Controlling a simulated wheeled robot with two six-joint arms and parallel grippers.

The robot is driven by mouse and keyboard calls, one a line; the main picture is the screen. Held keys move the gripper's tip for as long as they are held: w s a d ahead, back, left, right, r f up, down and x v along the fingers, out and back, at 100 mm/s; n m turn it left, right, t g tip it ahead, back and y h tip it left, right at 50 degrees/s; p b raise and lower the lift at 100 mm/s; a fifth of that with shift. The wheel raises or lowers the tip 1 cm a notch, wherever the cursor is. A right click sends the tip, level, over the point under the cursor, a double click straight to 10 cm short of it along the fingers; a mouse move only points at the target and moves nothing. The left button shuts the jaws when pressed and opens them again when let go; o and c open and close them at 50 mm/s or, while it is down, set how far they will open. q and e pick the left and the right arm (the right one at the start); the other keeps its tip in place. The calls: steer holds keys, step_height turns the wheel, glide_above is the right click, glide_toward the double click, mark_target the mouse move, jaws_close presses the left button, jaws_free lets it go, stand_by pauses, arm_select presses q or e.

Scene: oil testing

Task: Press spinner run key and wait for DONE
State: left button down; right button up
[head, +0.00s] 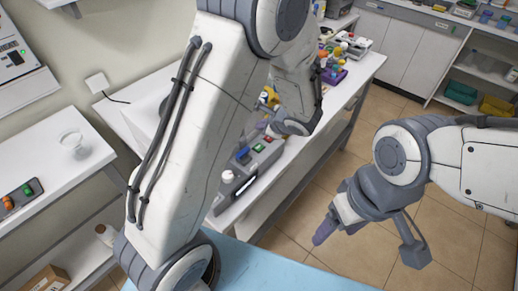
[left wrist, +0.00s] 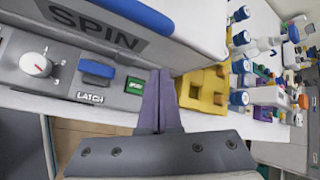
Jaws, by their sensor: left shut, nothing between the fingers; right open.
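The spinner is in the left wrist view as a grey-white housing marked SPIN (left wrist: 95,28). Its front panel (left wrist: 60,85) carries a white knob (left wrist: 36,65), a blue latch (left wrist: 97,70) marked LATCH and a green key (left wrist: 135,85). My left gripper (left wrist: 160,72) is shut and empty, its fingertips just right of the green key; contact cannot be told. In the head view my left gripper (head: 262,125) is small and partly hidden among bench items. My right gripper (head: 325,230) hangs open and empty over the floor. No DONE text is visible.
A yellow rack (left wrist: 203,90) stands just right of my left fingers, with several blue-capped bottles beyond. A blue surface (head: 265,270) lies at the bottom. Floor is clear around my right gripper.

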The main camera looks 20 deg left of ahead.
arm_select(q)
steer(key=b, duration=0.4)
glide_above(261, 149)
step_height(261, 149, down, 6)
steer(key=shift+r, duration=0.2)
steer(key=shift+f+b, duration=0.4)
steer(key=shift+f, duration=0.05)
stand_by(1.2)
steer(key=shift+f+b, duration=0.4)
steer(key=shift+b, duration=0.25)
